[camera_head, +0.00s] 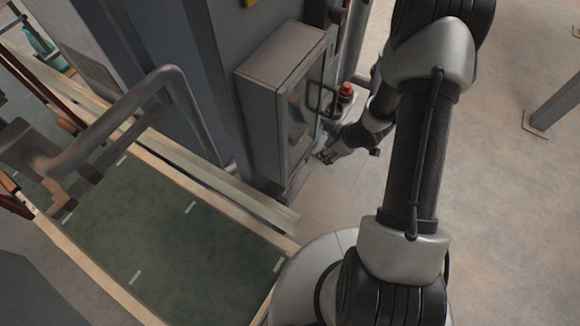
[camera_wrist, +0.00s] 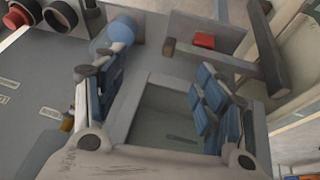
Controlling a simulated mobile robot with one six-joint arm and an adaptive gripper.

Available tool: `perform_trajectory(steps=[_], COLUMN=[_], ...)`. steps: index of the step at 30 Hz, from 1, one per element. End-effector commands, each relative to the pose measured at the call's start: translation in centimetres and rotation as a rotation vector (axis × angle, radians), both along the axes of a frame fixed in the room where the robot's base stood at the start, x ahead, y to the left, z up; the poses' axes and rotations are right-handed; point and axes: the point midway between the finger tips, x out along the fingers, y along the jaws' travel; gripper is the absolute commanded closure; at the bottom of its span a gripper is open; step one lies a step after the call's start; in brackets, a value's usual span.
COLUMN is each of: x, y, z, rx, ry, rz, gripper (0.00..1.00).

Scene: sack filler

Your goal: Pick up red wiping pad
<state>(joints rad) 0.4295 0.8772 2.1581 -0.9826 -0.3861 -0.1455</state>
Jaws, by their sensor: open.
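A small flat red block, which looks like the red wiping pad (camera_wrist: 204,40), lies on a grey surface in the upper right of the wrist view, close to a dark handle-like bar. My gripper (camera_wrist: 155,78) is open, with its blue-padded fingers wide apart and nothing between them. The pad is beyond the fingertips and apart from them. In the head view my gripper (camera_head: 331,152) is beside the front of a grey cabinet (camera_head: 262,95). I cannot make out the pad in the head view.
The cabinet has a windowed door with a dark handle (camera_head: 322,100). A red-topped dark fitting (camera_head: 346,90) is just above my gripper. A green conveyor bed (camera_head: 160,235) with rails and a bent pipe (camera_head: 110,125) is at left. Floor at right is mostly clear, with a post (camera_head: 560,100).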

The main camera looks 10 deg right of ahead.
Motion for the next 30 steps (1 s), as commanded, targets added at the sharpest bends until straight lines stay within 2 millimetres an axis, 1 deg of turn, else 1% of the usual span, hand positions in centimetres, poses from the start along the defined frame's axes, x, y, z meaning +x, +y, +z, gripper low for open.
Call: perform_trajectory(steps=[1,4,6,11,14,24,27,30], x=[-1.0,-2.2,-3.0,-3.9,-3.7,-0.9,-0.2,0.3], y=[0.7,2.3,3.1,4.4,5.0,7.8,8.5,8.9], z=[-1.6,-3.9,-5.0,-6.4,-7.6,-13.8,-15.3,-16.3], rx=[0.041,0.11,0.149,0.2,0.209,0.207,0.206,0.206], ry=[0.01,0.007,0.002,-0.003,-0.004,-0.004,-0.004,-0.005], rz=[0.021,0.064,0.085,0.11,0.116,0.115,0.116,0.114], gripper=[0.35,0.35,0.35,0.35,0.35,0.35,0.35,0.35])
